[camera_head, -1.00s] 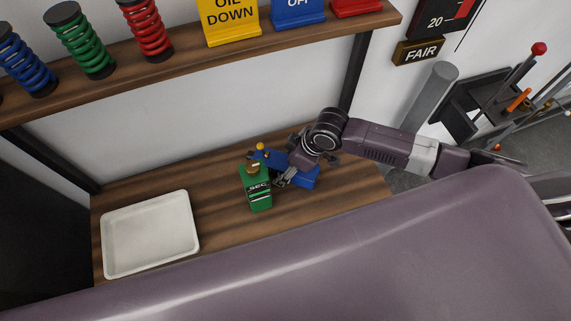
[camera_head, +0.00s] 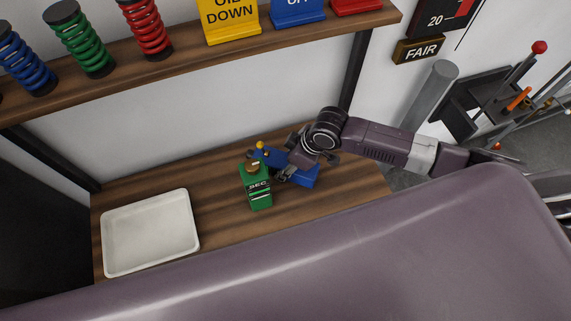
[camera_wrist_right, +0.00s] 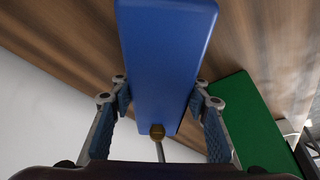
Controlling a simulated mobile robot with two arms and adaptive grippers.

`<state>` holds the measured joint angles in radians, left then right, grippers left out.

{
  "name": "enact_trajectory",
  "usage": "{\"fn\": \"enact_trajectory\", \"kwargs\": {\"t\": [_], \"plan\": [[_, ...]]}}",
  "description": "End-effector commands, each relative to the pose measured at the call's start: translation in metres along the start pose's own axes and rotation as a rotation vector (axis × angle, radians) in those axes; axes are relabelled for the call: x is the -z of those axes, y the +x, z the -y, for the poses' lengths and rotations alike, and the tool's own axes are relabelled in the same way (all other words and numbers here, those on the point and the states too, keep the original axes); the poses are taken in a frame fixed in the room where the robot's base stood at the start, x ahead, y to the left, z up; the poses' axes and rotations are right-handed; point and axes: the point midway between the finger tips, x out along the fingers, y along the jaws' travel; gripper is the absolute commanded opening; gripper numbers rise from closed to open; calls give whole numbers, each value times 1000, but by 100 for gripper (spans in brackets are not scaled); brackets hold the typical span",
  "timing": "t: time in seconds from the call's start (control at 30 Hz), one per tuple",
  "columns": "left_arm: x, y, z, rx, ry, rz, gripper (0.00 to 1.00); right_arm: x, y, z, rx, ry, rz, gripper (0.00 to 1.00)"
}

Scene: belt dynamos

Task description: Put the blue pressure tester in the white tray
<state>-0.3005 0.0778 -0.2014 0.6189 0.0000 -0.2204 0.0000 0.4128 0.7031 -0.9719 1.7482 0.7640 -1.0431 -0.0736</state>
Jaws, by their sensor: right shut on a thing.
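The blue pressure tester (camera_head: 305,178) is a blue box on the wooden bench, partly hidden by my right gripper. In the right wrist view the blue tester (camera_wrist_right: 167,60) lies between the two fingers, with a small brass fitting at its near end. My right gripper (camera_head: 292,170) is shut on it; in the wrist view the blue finger pads (camera_wrist_right: 160,118) flank its sides. The white tray (camera_head: 195,235) is empty and sits at the left of the bench, well apart from the gripper. My left gripper is not in view.
A green box (camera_head: 258,192) with a brass top stands close left of my right gripper; it also shows in the wrist view (camera_wrist_right: 245,120). Bench between green box and tray is clear. A shelf (camera_head: 190,58) overhangs behind.

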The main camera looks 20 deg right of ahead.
Motion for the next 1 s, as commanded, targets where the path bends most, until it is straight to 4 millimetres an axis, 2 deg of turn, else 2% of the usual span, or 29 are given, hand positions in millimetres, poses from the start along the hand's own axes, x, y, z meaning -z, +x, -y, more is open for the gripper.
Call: {"fn": "enact_trajectory", "kwargs": {"t": [0.27,0.47,0.57,0.67,1.0], "plan": [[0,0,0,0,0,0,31,3,-3,-1,-2,-1,-6,0],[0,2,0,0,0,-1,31,9,-16,-2,-3,0,-7,0],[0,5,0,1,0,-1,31,14,-29,-2,-5,-3,-9,0],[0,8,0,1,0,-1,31,24,-51,-2,-6,-4,-10,0],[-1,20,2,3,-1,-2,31,59,-136,-1,-5,-4,-10,0]]}}
